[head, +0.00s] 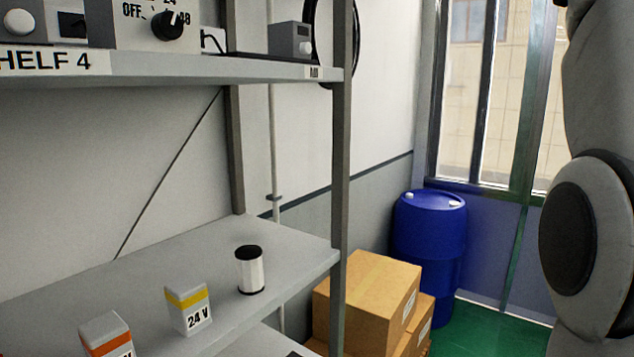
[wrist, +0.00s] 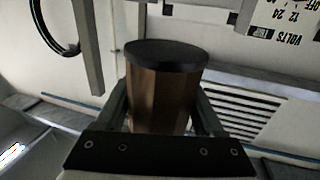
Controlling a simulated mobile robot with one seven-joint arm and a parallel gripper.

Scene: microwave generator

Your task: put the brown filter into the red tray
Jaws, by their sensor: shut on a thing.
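The brown filter (wrist: 163,98) is a brown cylinder with a black top cap, in the middle of the wrist view. My gripper (wrist: 161,112) is shut on it, with a finger on each side. The filter looks upright in that picture, and its lower end is hidden behind the dark gripper body. The gripper and the brown filter do not show in the head view. The red tray is not seen in either view.
A white cylinder with black ends (head: 250,270), a yellow-banded 24 V box (head: 188,308) and an orange-banded box (head: 106,336) stand on the middle shelf (head: 290,240). A shelf post (head: 341,180), cardboard boxes (head: 368,290) and a blue barrel (head: 430,235) are beyond.

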